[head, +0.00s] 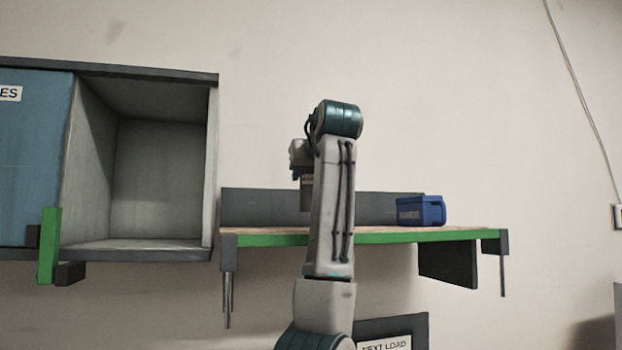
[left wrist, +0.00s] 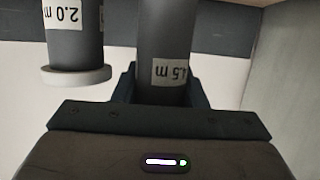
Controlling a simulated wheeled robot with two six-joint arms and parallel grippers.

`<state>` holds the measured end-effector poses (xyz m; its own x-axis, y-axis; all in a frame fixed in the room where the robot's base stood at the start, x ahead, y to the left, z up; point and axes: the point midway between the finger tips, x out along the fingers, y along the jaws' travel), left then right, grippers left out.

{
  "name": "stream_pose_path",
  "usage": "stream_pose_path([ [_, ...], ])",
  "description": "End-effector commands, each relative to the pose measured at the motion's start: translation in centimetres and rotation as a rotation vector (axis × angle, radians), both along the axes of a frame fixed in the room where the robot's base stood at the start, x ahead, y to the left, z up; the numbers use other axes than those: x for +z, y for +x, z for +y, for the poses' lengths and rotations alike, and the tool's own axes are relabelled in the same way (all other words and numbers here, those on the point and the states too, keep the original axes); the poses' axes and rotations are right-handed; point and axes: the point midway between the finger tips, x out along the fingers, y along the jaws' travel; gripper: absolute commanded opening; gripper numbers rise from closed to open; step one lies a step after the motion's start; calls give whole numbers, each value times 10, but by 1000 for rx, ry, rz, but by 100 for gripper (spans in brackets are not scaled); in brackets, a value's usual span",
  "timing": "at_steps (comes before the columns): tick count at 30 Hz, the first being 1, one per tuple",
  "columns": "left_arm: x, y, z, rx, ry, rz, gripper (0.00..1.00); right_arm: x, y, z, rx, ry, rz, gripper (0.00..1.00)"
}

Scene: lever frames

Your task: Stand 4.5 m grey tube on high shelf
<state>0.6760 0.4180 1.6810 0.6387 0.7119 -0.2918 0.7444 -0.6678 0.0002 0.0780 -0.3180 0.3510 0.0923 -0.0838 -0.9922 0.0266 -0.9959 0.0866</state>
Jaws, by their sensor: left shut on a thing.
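In the head view my left gripper (head: 297,173) is partly hidden behind my own arm. A short part of the grey tube (head: 306,196) shows below it, over the back of the high shelf (head: 410,237). I cannot tell whether its lower end touches the shelf. My right gripper is not in view.
A second grey tube (left wrist: 72,40) labelled "2.0 m", with a pale rim, is close beside the held one. A blue box (head: 420,211) sits on the shelf's right part. An open cabinet compartment (head: 160,180) and blue door (head: 30,160) are left.

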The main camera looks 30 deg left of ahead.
Motion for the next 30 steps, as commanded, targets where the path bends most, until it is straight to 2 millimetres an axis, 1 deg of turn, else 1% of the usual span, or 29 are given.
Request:
stream_pose_path([
  [1, 2, 5, 2, 0, 1, 0, 9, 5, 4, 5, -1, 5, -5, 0],
  [4, 0, 10, 3, -2, 0, -2, 9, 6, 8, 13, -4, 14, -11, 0],
  [7, -9, 12, 3, -2, 0, -2, 9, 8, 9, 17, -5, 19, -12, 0],
  [12, -28, 11, 3, -2, 1, -2, 9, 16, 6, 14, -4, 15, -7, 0],
  [15, -35, 11, 3, -2, 1, -2, 9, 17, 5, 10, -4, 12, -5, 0],
  [23, -36, 10, 3, -2, 0, -2, 9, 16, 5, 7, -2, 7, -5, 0],
  [27, -41, 10, 3, -2, 0, -2, 9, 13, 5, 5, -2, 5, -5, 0],
  [28, -40, 10, 3, -2, 0, -2, 44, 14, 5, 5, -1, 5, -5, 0],
  [29, -39, 10, 3, -2, 0, -2, 48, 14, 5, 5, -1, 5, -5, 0],
  [30, -39, 10, 3, -2, 0, -2, 48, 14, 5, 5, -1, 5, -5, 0],
])
